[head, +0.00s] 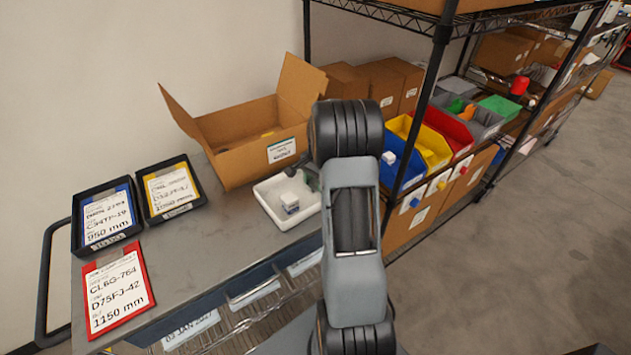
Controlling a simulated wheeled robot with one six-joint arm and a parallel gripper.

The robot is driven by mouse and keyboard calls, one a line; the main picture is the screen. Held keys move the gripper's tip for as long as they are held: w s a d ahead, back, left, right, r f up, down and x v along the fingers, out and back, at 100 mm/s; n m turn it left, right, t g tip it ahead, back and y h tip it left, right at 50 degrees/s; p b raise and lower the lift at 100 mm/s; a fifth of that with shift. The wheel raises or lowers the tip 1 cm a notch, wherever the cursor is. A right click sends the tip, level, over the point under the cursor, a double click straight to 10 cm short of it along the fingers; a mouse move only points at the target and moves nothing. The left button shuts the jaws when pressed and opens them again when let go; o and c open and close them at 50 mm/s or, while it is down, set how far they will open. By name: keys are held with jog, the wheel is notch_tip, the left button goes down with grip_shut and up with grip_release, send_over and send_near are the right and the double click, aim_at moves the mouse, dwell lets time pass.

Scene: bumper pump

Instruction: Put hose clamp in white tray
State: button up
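The white tray (310,219) sits on the grey metal table, right of the middle. My arm, seen from behind, covers the area just right of the tray. A dark part that looks like my gripper (309,178) shows at the tray's back right edge, mostly hidden behind the arm. I cannot see whether its fingers are open or hold anything. I cannot make out a hose clamp in this view.
An open cardboard box (240,150) stands behind the tray. Two black bins with cards, blue-edged (105,215) and yellow-edged (170,190), and a red-framed card (118,290) lie at left. Coloured bins (432,150) fill the rack at right. The table's middle is clear.

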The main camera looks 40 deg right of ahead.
jog(key=o, duration=0.4)
jog(key=shift+o, duration=0.2)
jog(key=shift+r, duration=0.15)
notch_tip(320, 180, up, 11)
jog(key=d, duration=0.1)
jog(key=s+a+r+n+t, duration=0.1)
jog(key=s+a+r+n, duration=0.1)
jog(key=a+r+n, duration=0.4)
jog(key=s+a+f+n+t+h, duration=0.1)
jog(key=s+a+f+n+t, duration=0.1)
jog(key=s+a+n, duration=0.7)
jog(key=s+a+t, duration=0.1)
jog(key=s+a, duration=0.3)
jog(key=a, duration=0.4)
jog(key=shift+s+a, duration=0.3)
jog(key=shift+s, duration=0.05)
